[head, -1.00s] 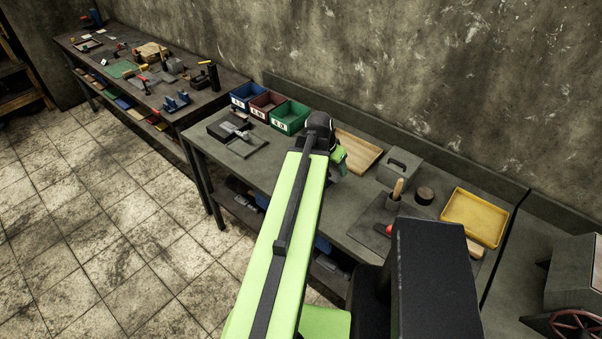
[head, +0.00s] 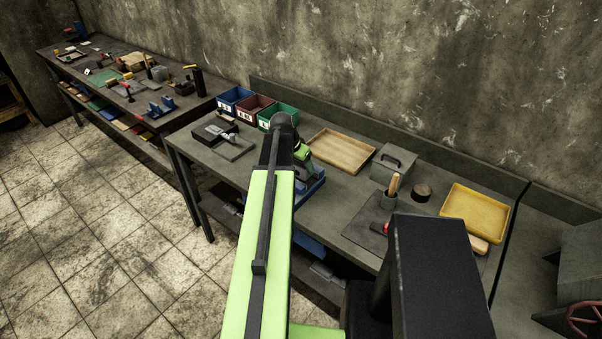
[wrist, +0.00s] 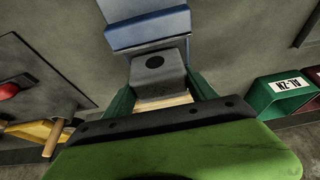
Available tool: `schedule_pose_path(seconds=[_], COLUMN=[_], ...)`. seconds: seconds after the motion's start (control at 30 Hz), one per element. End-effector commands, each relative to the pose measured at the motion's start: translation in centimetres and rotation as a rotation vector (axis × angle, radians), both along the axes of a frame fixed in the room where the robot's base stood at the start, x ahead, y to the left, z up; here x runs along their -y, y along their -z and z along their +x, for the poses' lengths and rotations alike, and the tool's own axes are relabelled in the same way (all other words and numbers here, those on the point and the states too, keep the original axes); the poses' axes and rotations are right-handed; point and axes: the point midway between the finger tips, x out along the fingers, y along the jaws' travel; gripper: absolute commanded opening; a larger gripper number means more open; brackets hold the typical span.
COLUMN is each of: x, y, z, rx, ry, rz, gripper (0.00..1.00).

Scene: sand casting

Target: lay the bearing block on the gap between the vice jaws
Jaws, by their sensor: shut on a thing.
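The bearing block (wrist: 158,76) is grey with a dark round hole in its face. In the wrist view it sits between the two green fingers of my gripper (wrist: 161,88), which is shut on it. The blue vice (wrist: 150,29) lies just beyond the block at the top of the wrist view, partly cut off. I cannot tell whether block and vice touch. In the head view my gripper (head: 303,157) is over the near bench, with the blue vice (head: 311,187) close below, partly hidden by my arm. The block is not clear there.
A wooden tray (head: 341,151), a grey box with a handle (head: 394,164) and a yellow tray (head: 474,213) stand along the bench to the right. Blue, red and green bins (head: 277,113) stand at the back left. A handled tool (head: 391,187) stands upright in a grey holder.

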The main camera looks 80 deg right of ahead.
Motion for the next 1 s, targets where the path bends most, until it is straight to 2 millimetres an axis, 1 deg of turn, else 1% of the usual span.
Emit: schedule_pose_path(seconds=[0.03, 0.07, 0.3, 0.43, 0.47, 0.5, 0.6, 0.63, 0.9, 1.0], x=[0.01, 0.01, 0.01, 0.01, 0.0, 0.0, 0.0, 0.0, 0.0, 0.01], y=[1.84, 2.14, 1.79, 2.19, 2.2, 2.08, 2.07, 2.07, 2.03, 1.63], z=[-0.02, -0.02, -0.04, -0.04, -0.05, -0.05, -0.05, -0.05, -0.06, -0.06], rx=[0.0, 0.0, 0.0, 0.0, 0.0, 0.0, 0.0, 0.0, 0.0, 0.0], ry=[0.0, 0.0, 0.0, 0.0, 0.0, 0.0, 0.0, 0.0, 0.001, 0.001], rz=[-0.001, -0.001, -0.001, -0.001, 0.0, 0.0, 0.0, 0.0, 0.0, 0.0], gripper=[0.01, 0.01, 0.01, 0.01, 0.67, 0.72, 0.85, 0.87, 0.87, 0.87])
